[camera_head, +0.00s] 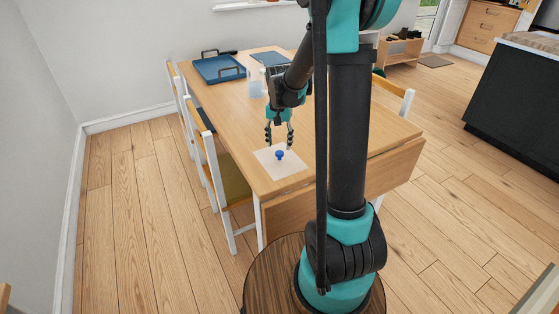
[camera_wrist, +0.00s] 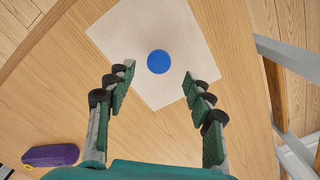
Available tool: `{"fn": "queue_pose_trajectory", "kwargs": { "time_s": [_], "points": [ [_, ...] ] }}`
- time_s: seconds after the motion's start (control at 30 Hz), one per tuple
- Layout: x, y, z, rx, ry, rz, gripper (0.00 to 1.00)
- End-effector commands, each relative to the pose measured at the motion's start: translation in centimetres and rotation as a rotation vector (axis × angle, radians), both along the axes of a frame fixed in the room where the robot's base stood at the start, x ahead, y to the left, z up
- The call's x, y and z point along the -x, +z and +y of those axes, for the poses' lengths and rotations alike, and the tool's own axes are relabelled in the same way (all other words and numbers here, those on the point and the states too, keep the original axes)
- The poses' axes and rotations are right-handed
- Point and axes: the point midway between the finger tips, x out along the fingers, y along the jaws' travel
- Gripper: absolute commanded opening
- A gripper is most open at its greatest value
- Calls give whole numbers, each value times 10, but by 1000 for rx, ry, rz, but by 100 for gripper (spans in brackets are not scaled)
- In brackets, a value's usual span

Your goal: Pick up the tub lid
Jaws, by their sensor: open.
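The tub lid appears to be the pale, flat square (camera_head: 268,168) with a round blue knob (camera_head: 279,155) at its middle, lying near the table's front edge. I cannot tell whether the knob and square are one piece. In the wrist view the pale square (camera_wrist: 125,38) lies beneath my fingers, and the blue knob (camera_wrist: 159,62) shows round from above. My gripper (camera_head: 279,143) points down over it, open and empty. In the wrist view the fingertips of my gripper (camera_wrist: 158,73) are on either side of the knob, with clear gaps to both.
The wooden table (camera_head: 230,115) is mostly bare around the square. A blue tray (camera_head: 218,69) with dark handles and a whitish container (camera_head: 255,84) stand farther back. A purple object (camera_wrist: 50,155) lies at lower left in the wrist view. Chairs (camera_head: 222,175) line the left side.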

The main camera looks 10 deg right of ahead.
Motion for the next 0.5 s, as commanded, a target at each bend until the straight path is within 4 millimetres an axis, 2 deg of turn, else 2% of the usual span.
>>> {"fn": "queue_pose_trajectory", "kwargs": {
  "time_s": [0.17,0.4,0.5],
  "points": [
    [1,-12,0,0,0,0,53],
    [3,-44,-1,0,0,0,53],
    [3,-52,-1,0,0,0,53]
  ]
}}
